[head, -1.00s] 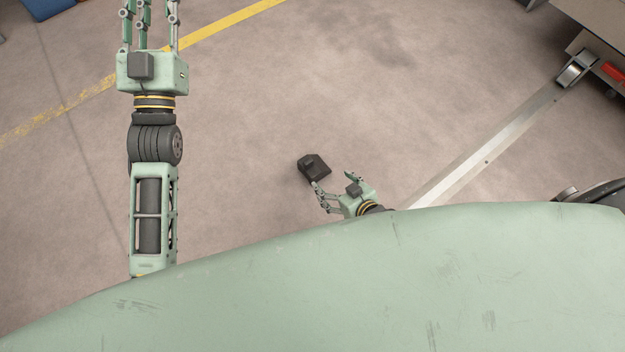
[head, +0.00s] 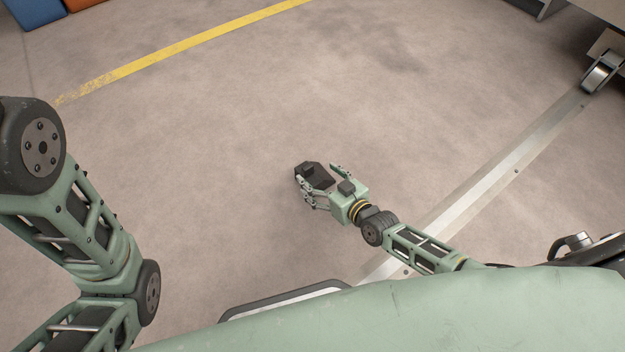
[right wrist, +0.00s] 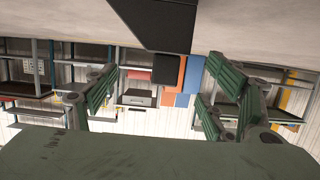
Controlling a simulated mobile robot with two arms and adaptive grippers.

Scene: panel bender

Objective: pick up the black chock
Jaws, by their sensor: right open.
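The black chock (head: 314,173) lies on the floor near the middle of the head view. My right gripper (head: 319,184) is open beside it, with its fingers spread at the chock's near side; I cannot tell whether they touch it. In the right wrist view, which is upside down, the chock (right wrist: 160,24) shows dark at the top, between and beyond the spread fingers of the gripper (right wrist: 162,68). Part of the chock is hidden by the fingers in the head view. My left arm shows at the left of the head view, but its gripper is out of frame.
A metal floor strip (head: 497,172) runs diagonally right of my right arm. A wheeled machine's caster (head: 602,73) stands at the upper right. A yellow line (head: 200,45) crosses the floor at the upper left. The floor around the chock is clear.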

